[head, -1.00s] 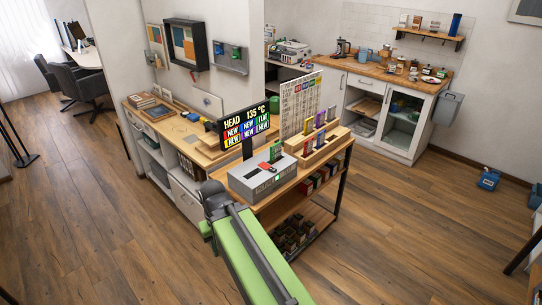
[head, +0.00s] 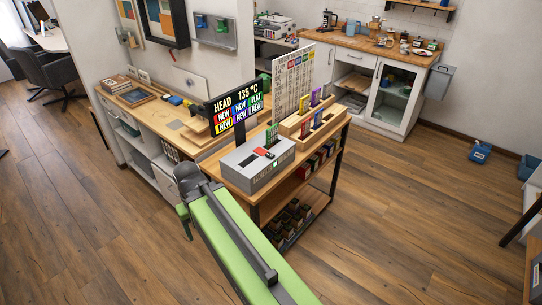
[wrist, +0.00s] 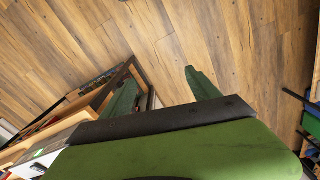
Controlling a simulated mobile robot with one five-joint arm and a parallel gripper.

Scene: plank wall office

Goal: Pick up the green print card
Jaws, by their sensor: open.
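A small green card (head: 271,133) stands upright at the near-left end of the wooden card rack (head: 296,126), behind the grey box on the cart. Another small greenish card (head: 305,127) stands farther right in the rack, among purple and yellow ones. I cannot tell from their print which is the green print card. My gripper (wrist: 162,92) is open and empty in the wrist view, with bare floor between its fingers. In the head view it hangs left of the cart, partly hidden by my arm, apart from the cards. No card shows clearly in the wrist view.
The grey box (head: 250,168) with a red piece on top sits at the cart's near end. A display (head: 238,108) and a chart board (head: 293,75) rise behind it. A wooden side counter (head: 165,118) is left. Floor (head: 400,220) is free on the right.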

